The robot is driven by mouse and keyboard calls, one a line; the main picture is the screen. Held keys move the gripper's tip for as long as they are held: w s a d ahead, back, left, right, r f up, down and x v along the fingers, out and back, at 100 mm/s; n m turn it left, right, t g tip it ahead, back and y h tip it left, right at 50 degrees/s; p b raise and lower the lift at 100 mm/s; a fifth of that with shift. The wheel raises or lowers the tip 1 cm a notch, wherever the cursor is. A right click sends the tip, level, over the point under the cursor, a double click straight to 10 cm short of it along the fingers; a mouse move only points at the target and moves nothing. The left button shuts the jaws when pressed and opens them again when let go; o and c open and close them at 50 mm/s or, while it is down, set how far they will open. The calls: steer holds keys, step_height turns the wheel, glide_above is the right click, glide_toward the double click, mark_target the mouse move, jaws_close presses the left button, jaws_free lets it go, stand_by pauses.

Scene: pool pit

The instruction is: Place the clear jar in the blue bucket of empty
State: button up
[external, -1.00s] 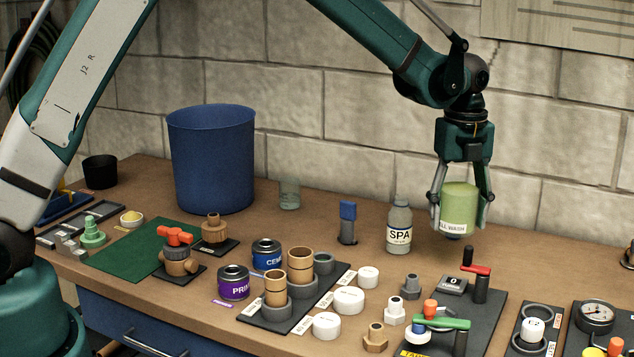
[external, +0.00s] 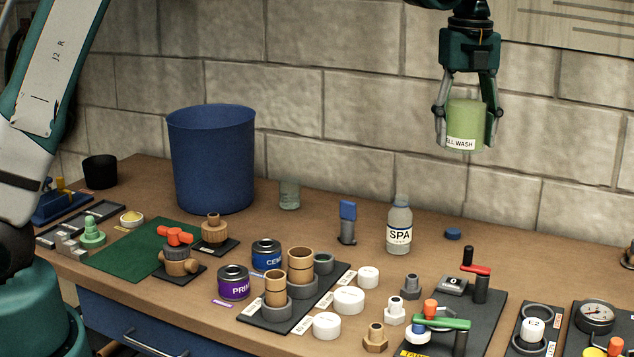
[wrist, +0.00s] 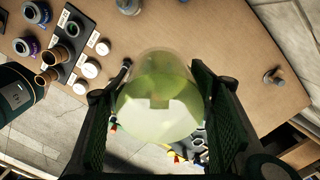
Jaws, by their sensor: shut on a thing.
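My gripper (external: 466,128) is shut on a see-through jar with green contents (external: 466,120) and a white label reading "...LL WASH". It holds the jar upright in the air, well above the right part of the bench. The jar also fills the middle of the wrist view (wrist: 160,95), between the two finger pads. The blue bucket (external: 212,160) stands upright at the back left of the bench, far left of my gripper; its inside bottom is hidden. A small clear glass jar (external: 289,194) stands just right of the bucket.
The SPA bottle (external: 399,228), a blue-topped grey post (external: 348,222) and a small blue disc (external: 452,233) are on the bench below. Pipe fittings (external: 301,270), cans (external: 233,283) and valves crowd the front. A block wall (external: 330,110) rises behind.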

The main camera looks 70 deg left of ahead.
steer(key=s+a+n, duration=0.2)
steer(key=s+a, duration=0.3)
steer(key=a, duration=0.5)
steer(key=s+a+n, duration=0.1)
steer(key=s+a, duration=0.5)
steer(key=a, duration=0.4)
steer(key=s+a+n, duration=0.2)
steer(key=s+a, duration=0.3)
steer(key=a, duration=0.5)
steer(key=s+a+n, duration=0.3)
steer(key=s+a, duration=0.8)
steer(key=s, duration=0.3)
steer(key=s+a+n, duration=0.2)
steer(key=s+a, duration=0.9)
steer(key=s, duration=0.3)
step_height(320, 180, down, 18)
steer(key=shift+r+p, duration=0.2)
steer(key=shift+p, duration=0.2)
steer(key=shift+a+f, duration=0.1)
steer(key=shift+f, duration=3)
